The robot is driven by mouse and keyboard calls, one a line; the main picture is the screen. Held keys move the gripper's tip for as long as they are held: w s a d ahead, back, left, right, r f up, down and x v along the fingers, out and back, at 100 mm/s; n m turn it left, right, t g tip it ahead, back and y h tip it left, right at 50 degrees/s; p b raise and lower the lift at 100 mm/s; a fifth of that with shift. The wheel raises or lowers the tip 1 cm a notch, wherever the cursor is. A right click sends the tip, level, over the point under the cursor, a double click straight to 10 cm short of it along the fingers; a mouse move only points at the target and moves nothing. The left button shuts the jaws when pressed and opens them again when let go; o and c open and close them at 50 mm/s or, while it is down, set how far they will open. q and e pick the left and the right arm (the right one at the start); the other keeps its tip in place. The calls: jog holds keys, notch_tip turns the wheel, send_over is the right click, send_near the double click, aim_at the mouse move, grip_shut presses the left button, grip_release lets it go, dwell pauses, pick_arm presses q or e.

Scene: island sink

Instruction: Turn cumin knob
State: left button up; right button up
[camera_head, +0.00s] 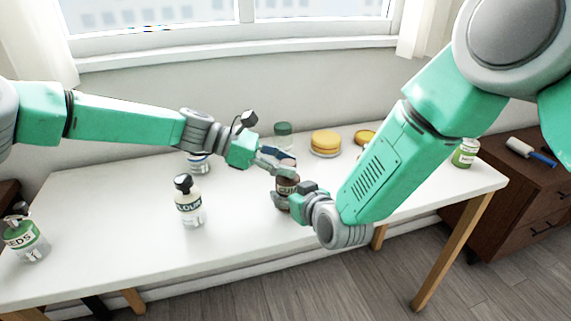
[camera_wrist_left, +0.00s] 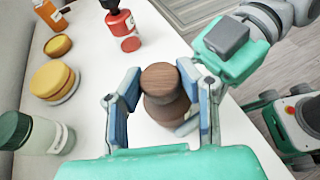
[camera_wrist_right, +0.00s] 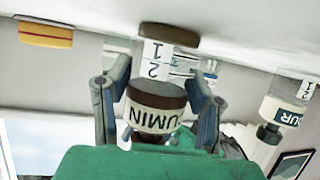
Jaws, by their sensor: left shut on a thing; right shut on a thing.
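The cumin jar (camera_head: 287,186) stands on the white table, partly covered by both grippers in the head view. Its round brown knob (camera_wrist_left: 160,80) faces the left wrist camera. My left gripper (camera_head: 277,160) reaches in from above, with its fingers shut on the knob from both sides. My right gripper (camera_head: 282,198) is shut around the jar's body from the front. In the right wrist view, the jar's label (camera_wrist_right: 153,117), reading "UMIN" with its first letter hidden, sits between the right fingers (camera_wrist_right: 158,112).
A flour jar (camera_head: 190,208) stands left of the cumin jar, and a seeds jar (camera_head: 28,243) at the far left. A green-lidded jar (camera_head: 284,130) and yellow stack (camera_head: 325,143) are behind. A green-labelled jar (camera_head: 465,153) is near the right end. The table's front middle is clear.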

aim_at(286, 161)
pick_arm(q)
jog(key=shift+w+f+m+g+y, duration=0.15)
jog(key=shift+m+g+y, duration=0.1)
jog(key=shift+m+g, duration=0.85)
jog(key=shift+w+f+m+g+y, duration=0.1)
jog(key=shift+m+g+y, duration=0.15)
jog(key=shift+m+g, duration=0.85)
jog(key=shift+r+g, duration=0.1)
jog(key=shift+g, duration=0.3)
jog(key=o, duration=1.2)
jog(key=shift+s, duration=0.1)
jog(key=shift+r, duration=0.1)
notch_tip(286, 161, up, 10)
jog(key=shift+f, duration=0.1)
